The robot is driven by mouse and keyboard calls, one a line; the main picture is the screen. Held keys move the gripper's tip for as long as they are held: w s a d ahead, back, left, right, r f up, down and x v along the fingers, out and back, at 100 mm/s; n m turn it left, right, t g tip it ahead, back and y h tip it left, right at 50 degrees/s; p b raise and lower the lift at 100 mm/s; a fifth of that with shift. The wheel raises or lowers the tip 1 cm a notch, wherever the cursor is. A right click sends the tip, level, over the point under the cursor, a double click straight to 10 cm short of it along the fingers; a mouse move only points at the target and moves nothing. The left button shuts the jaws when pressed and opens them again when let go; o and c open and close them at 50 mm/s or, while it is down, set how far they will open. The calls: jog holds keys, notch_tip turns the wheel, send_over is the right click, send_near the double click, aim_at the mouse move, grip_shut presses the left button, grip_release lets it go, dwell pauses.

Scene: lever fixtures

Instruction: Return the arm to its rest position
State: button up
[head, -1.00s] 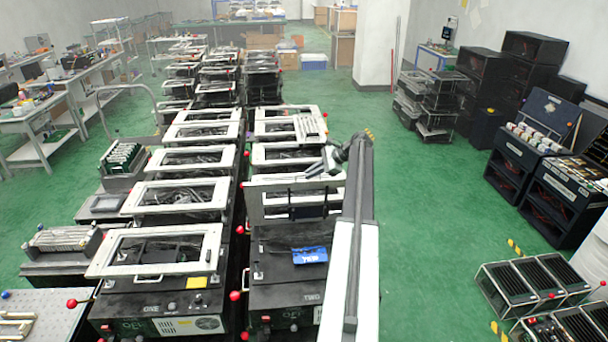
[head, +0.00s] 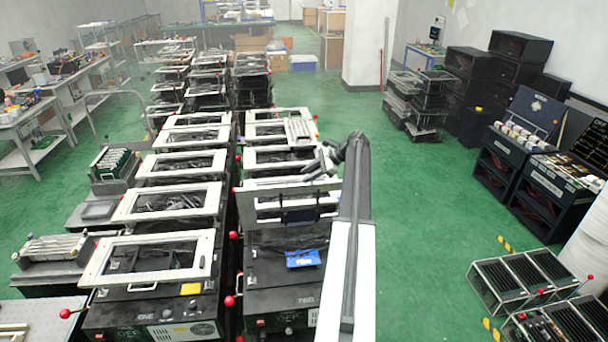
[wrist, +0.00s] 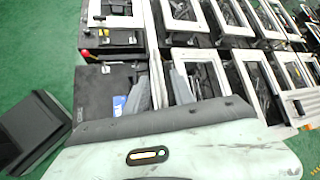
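My arm (head: 352,215) rises at the centre right of the head view, with its white lower link and dark upper link. My gripper (head: 322,160) is at its far end, pointing left over the row of lever fixtures. Whether the gripper touches any frame is hard to tell.
Red lever balls (head: 229,301) stick out between the rows. Black racks (head: 490,290) stand at the lower right. Green floor (head: 425,210) right of my arm is clear.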

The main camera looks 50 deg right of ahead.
jog(key=p+v, duration=0.2)
jog(key=v, duration=0.3)
jog(key=shift+f, duration=0.1)
